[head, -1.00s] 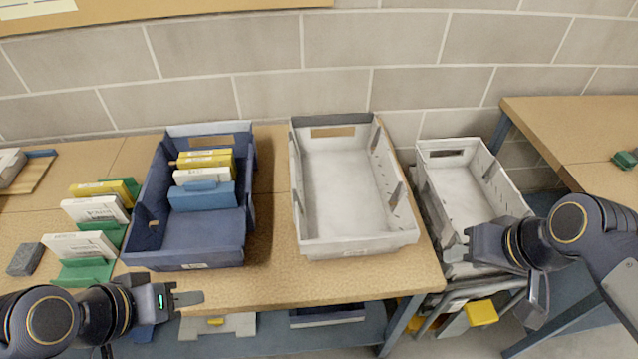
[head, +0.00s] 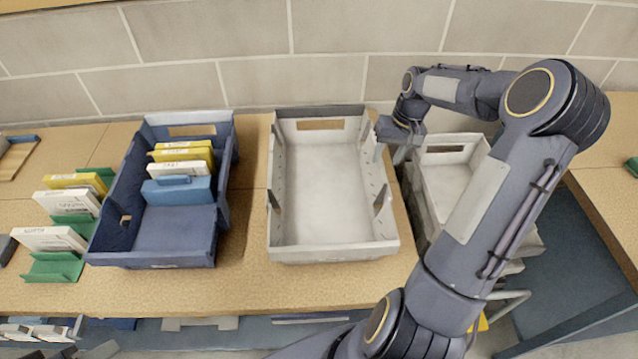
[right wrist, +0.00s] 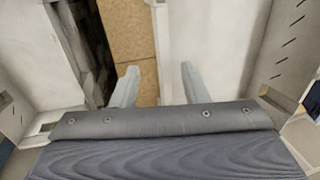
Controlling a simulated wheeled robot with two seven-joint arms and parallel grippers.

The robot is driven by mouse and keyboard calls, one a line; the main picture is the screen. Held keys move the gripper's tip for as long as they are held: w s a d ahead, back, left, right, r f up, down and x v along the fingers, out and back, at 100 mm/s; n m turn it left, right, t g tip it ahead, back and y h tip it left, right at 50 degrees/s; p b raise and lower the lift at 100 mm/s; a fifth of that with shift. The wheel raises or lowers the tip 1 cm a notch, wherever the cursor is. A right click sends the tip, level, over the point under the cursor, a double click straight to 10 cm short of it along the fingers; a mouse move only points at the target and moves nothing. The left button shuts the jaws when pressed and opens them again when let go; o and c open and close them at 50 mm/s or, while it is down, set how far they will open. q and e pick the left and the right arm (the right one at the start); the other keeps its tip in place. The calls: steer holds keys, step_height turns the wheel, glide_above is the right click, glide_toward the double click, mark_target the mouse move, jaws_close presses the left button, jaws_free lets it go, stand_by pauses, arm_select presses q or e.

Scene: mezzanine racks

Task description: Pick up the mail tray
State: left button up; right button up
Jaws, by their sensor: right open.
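An empty white-grey mail tray (head: 274,215) stands upright on the wooden table, with slotted side walls and a grey far end wall with a cutout. My right gripper (head: 388,153) is open at its right wall near the far right corner, pointing down. One finger appears inside the wall and one outside. In the right wrist view my right gripper (right wrist: 157,86) shows both fingers apart, with the edge of a pale wall between them; I cannot tell whether they touch it. My left gripper is not in view.
A blue tray (head: 178,254) with several yellow, white and blue packets stands left on the table (head: 235,290). Another pale tray (head: 447,147) stands right, partly hidden behind my right arm. Green holders with boxes (head: 55,268) are at far left. A block wall (head: 250,60) rises behind.

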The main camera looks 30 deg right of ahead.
mark_target(382, 164)
steer(key=f, duration=0.1)
steer(key=a+f, duration=0.1)
steer(key=f, duration=0.1)
steer(key=f+p, duration=0.1)
steer(key=f, duration=0.1)
steer(key=shift+w+a+f, duration=0.15)
steer(key=shift+w+a, duration=0.05)
steer(key=shift+w, duration=0.1)
jaws_close()
stand_by(1.1)
